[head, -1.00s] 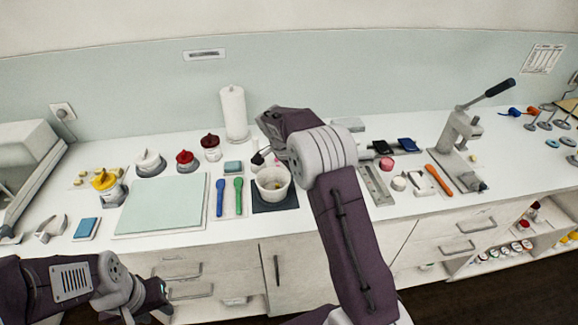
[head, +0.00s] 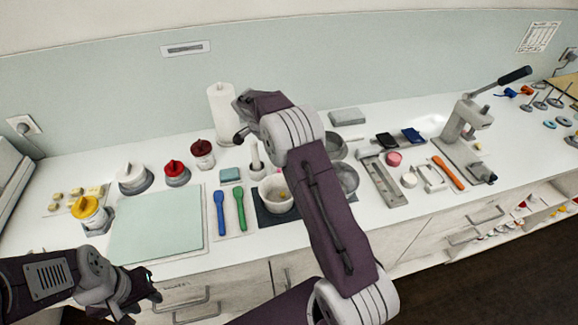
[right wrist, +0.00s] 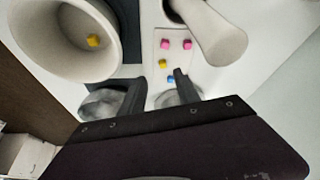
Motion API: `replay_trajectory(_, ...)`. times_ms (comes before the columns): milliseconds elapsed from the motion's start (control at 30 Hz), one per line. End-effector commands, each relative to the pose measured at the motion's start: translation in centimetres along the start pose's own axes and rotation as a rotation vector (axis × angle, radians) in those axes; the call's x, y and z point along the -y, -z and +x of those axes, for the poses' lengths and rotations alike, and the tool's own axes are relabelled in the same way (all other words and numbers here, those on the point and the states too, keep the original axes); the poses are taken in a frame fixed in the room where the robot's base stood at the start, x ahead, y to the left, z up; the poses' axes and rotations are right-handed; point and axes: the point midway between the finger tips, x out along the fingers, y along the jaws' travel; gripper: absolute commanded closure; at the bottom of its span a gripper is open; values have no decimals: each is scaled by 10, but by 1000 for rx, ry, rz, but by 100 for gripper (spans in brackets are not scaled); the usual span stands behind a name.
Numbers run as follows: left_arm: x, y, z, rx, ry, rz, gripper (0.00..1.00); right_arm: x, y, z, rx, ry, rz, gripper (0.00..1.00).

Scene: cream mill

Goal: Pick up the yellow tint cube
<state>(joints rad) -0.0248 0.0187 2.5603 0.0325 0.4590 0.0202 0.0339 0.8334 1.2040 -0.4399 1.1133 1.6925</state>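In the right wrist view, a small yellow cube (right wrist: 163,63) lies on a pale tray (right wrist: 153,47), with two pink cubes (right wrist: 176,44) above it and a blue cube (right wrist: 171,79) below. My right gripper (right wrist: 160,80) is open and empty, its dark fingertips just short of the yellow cube and to either side. Another yellow cube (right wrist: 93,41) lies in the white bowl (right wrist: 50,60). The bowl also shows in the head view (head: 270,203), where my right arm hides the tray. My left gripper (head: 148,288) is low at the counter's front; its fingers are unclear.
A white pestle (right wrist: 215,35) stands close right of the cubes, and the bowl is close left. In the head view, blue and green spatulas (head: 230,211) and a pale green mat (head: 157,228) lie left of the bowl. A lever press (head: 466,120) stands at right.

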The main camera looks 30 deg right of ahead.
Motion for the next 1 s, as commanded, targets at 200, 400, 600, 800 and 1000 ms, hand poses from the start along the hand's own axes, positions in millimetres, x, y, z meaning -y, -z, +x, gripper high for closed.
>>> replay_trajectory(200, 0, 0, -4, 0, 0, 0, 64, 0, 0, 18, 1, 0, 0, 62)
replay_trajectory(400, 0, 2, -16, 0, 0, 0, 64, 2, 3, 43, 1, -5, -1, 62)
replay_trajectory(600, 0, 2, -18, 0, 0, 0, 64, 4, 1, 69, 1, -1, 0, 62)
replay_trajectory(800, 0, 2, -18, 0, 0, 0, 64, 4, 1, 70, 1, 0, 0, 62)
replay_trajectory(1000, 0, 2, -18, 0, 0, 0, 64, 4, 1, 70, 1, 0, 0, 100)
